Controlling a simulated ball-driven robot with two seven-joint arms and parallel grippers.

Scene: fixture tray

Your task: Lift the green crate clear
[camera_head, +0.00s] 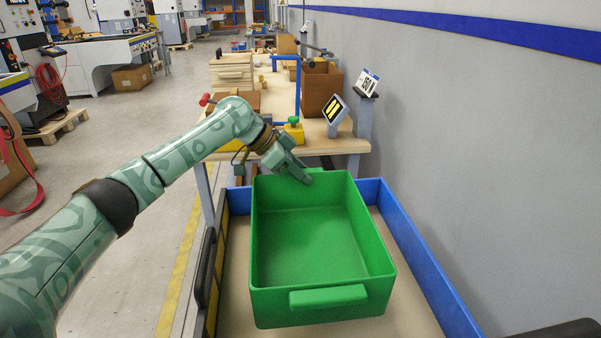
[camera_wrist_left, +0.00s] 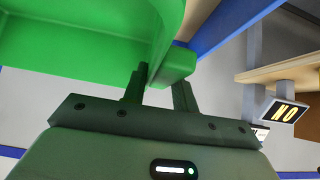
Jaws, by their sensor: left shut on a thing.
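The green crate (camera_head: 315,235) is open and empty. It is within the blue-edged tray (camera_head: 425,255), with a handle (camera_head: 328,296) on its near wall. I cannot tell whether its underside touches the tray. My left gripper (camera_head: 303,177) is at the crate's far wall. In the left wrist view, my left gripper (camera_wrist_left: 162,85) is shut on the crate's far handle (camera_wrist_left: 174,65), one finger on either side. The green crate (camera_wrist_left: 85,35) fills the upper left there. My right gripper is not in view.
A wooden workbench (camera_head: 345,146) stands just beyond the tray, bearing a yellow-and-black sign (camera_head: 335,108), a brown box (camera_head: 318,90) and a blue frame (camera_head: 298,85). A grey wall (camera_head: 480,130) runs along the right. Open floor (camera_head: 150,225) lies to the left.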

